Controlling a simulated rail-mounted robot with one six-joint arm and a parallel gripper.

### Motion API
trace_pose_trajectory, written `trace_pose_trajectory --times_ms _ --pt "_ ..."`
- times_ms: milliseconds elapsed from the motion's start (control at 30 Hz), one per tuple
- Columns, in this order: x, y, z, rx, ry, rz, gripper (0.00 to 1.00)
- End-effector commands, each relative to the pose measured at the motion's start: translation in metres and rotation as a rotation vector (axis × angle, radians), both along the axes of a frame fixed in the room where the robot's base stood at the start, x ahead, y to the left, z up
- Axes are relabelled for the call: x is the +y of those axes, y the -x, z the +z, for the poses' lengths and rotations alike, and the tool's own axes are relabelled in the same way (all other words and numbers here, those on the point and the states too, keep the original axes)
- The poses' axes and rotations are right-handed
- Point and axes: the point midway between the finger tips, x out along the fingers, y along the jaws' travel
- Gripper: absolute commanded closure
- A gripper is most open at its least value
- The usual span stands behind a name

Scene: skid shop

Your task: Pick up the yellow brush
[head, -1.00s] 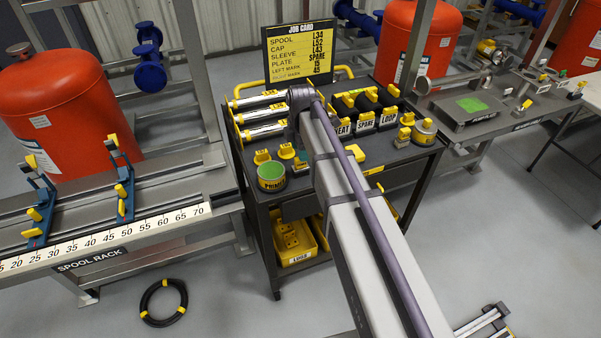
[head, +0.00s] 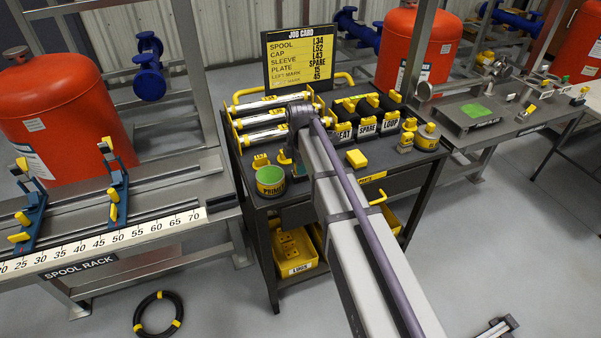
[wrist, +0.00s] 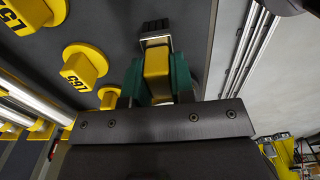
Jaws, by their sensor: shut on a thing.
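The yellow brush (wrist: 157,62) is in the wrist view, with its dark bristle end toward the top of the picture. My gripper (wrist: 157,82) has green fingers on both sides of the yellow body and is shut on it. The dark cart top lies beyond the brush; I cannot tell whether the brush touches it. In the head view my arm hides the brush and most of the gripper.
A job card (head: 300,58) stands behind. The spool rack (head: 110,245) is left.

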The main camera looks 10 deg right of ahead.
Motion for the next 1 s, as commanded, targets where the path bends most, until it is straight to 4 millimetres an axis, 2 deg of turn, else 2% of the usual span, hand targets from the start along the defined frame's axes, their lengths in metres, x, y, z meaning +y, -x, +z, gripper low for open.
trace_pose_trajectory --times_ms 333,467,733,833,1000 --pt "0.0 0.0 0.006 0.0 0.0 0.0 1.0" --pt "0.0 0.0 0.028 0.0 0.0 0.0 1.0" --pt "0.0 0.0 0.094 0.0 0.0 0.0 1.0" --pt "0.0 0.0 0.103 0.0 0.0 0.0 1.0" --pt "0.0 0.0 0.1 0.0 0.0 0.0 1.0"
